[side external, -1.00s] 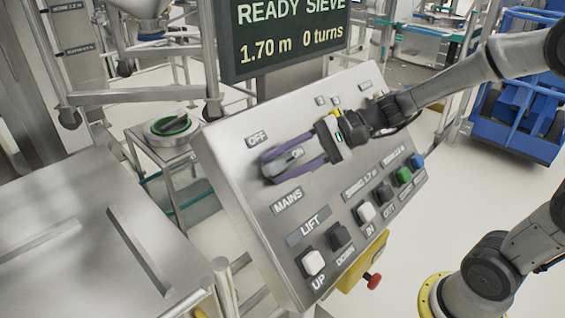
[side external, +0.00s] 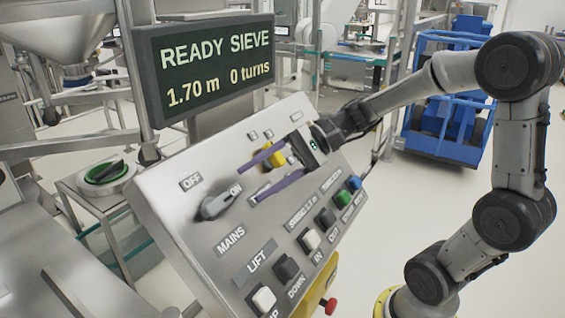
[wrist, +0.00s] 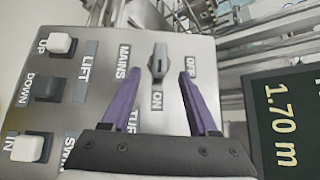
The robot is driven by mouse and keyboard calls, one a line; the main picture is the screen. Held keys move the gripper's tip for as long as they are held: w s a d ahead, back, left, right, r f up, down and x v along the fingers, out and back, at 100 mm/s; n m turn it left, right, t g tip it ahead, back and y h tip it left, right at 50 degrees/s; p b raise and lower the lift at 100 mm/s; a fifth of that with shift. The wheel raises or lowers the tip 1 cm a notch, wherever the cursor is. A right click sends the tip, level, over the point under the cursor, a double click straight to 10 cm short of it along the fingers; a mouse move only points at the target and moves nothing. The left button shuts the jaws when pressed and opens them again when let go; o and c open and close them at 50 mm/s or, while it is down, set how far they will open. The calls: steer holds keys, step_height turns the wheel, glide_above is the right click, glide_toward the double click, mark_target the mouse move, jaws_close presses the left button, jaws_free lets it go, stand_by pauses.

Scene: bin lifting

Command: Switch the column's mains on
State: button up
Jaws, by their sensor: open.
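The mains switch (side external: 217,205) is a grey rotary knob on the sloping metal control panel (side external: 160,203), above the MAINS label. Its handle points toward ON, with OFF to its upper left in the side view. In the wrist view the knob (wrist: 157,60) has its long axis in line with the ON label. My gripper (side external: 247,184) is open and empty, its purple fingers apart, to the right of the knob and clear of it. In the wrist view the fingertips (wrist: 160,74) lie on either side of the knob's near end, with a gap on both sides.
A dark display (side external: 208,70) behind the panel reads READY SIEVE, 1.70 m, 0 turns. LIFT buttons (side external: 275,283) and several other push buttons line the panel's lower edge. A red emergency button (side external: 330,306) sits on a yellow box below.

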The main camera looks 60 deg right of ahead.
steer(key=shift+v, duration=2.6)
steer(key=s+a+f+n+g+h, duration=0.2)
steer(key=s+a+n+g+h, duration=0.15)
steer(key=s+a+n, duration=0.65)
steer(key=s+d+f+n+t+h, duration=0.2)
steer(key=d+h, duration=0.5)
steer(key=d, duration=0.4)
step_height(320, 180, down, 2)
steer(key=shift+s+d+f+n, duration=0.1)
steer(key=shift+s+d+n, duration=0.4)
steer(key=shift+s, duration=0.5)
